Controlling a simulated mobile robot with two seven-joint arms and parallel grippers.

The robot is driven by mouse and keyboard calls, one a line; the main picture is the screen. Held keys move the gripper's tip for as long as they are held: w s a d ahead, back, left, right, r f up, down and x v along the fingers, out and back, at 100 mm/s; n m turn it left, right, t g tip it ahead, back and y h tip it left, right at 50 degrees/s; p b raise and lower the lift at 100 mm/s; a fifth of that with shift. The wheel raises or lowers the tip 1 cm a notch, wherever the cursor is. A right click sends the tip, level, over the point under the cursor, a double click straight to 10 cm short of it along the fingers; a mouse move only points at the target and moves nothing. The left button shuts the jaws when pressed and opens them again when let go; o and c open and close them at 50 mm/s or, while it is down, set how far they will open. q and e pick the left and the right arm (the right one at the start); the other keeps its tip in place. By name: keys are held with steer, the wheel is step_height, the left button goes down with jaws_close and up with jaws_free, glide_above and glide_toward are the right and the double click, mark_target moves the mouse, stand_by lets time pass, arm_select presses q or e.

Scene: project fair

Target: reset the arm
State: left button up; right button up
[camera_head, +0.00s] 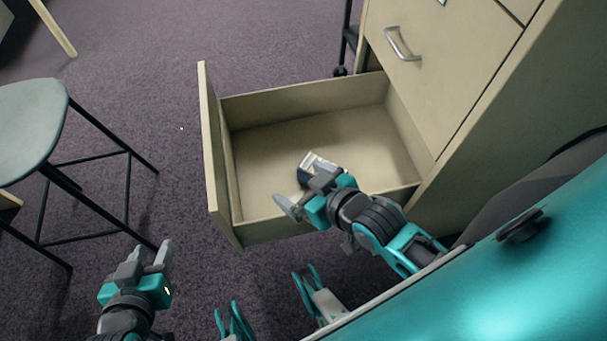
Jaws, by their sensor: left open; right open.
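My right gripper (306,188) is open over the near side of a pulled-out drawer (290,105). A small dark and white item (313,161) lies in the drawer just beyond that gripper, and part of it is hidden by the fingers. I cannot tell from this view whether the fingers touch it. My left gripper (150,257) is open and empty above the carpet at the lower left, apart from the drawer and the stool.
The drawer belongs to a beige cabinet (450,60), which has a shut drawer above with a metal handle (402,46). A stool (32,125) with black legs stands at the left. Carpet (150,60) is clear between the stool and the drawer.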

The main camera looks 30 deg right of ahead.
steer(key=shift+s+a, duration=0.1)
steer(key=shift+s, duration=0.05)
arm_select(q)
step_height(320, 180, up, 8)
steer(key=s+a+y+p, duration=0.1)
steer(key=a+p, duration=0.2)
steer(key=p, duration=0.9)
steer(key=shift+s+f, duration=0.15)
steer(key=shift+s, duration=0.1)
arm_select(e)
step_height(320, 180, up, 8)
steer(key=s+d+h, duration=0.1)
steer(key=d, duration=0.1)
steer(key=shift+s+d+f, duration=0.2)
steer(key=shift+s+d, duration=0.05)
steer(key=shift+d, duration=0.15)
